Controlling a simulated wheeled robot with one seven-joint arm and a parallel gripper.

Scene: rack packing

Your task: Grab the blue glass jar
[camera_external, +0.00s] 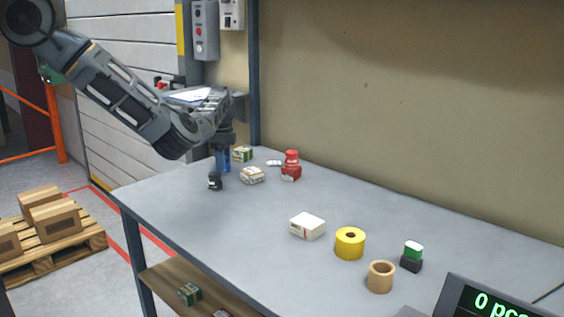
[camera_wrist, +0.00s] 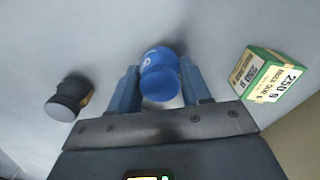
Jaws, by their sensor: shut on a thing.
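The blue glass jar (camera_wrist: 160,76) sits between the two fingers of my gripper (camera_wrist: 160,92) in the wrist view, and the fingers are shut on it. In the external view my gripper (camera_external: 223,158) points down at the far left end of the table, with a bit of the blue jar (camera_external: 222,163) showing below the wrist. From these frames I cannot tell whether the jar touches the table. The lower part of the jar is hidden.
A black jar (camera_external: 215,180) and a green-and-white box (camera_external: 243,154) stand close to my gripper. The table's (camera_external: 190,212) front left is clear.

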